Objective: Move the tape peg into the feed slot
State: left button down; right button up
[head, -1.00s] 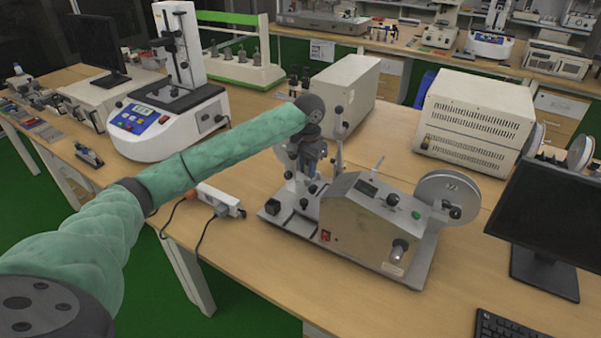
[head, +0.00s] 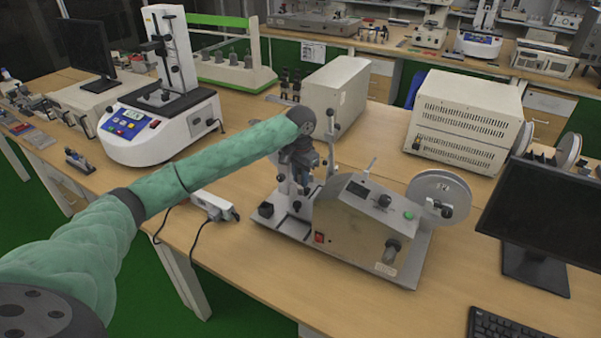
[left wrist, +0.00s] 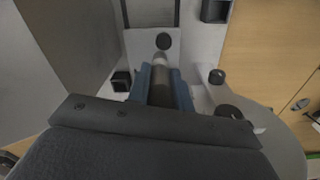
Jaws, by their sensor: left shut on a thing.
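My left gripper (head: 304,180) hangs, pointing down, over the left part of the tape machine (head: 352,225). In the left wrist view its two blue fingers (left wrist: 163,88) are shut on a dark round piece with a pale end, which looks like the tape peg (left wrist: 162,72). The head view hides the peg behind the gripper. I cannot make out the feed slot for certain, nor whether the peg touches the machine. My right gripper is in neither view.
A reel (head: 440,194) stands at the machine's right. A pale box-shaped unit (head: 340,92) stands behind. A power strip (head: 213,205) with cables lies left of the machine. A monitor (head: 545,215) and keyboard (head: 505,325) are at the right. Bare wooden bench lies in front.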

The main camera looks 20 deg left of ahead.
aim_at(300, 194)
pick_arm(q)
jog(key=shift+f+p, duration=0.4)
jog(key=shift+f, duration=1.55)
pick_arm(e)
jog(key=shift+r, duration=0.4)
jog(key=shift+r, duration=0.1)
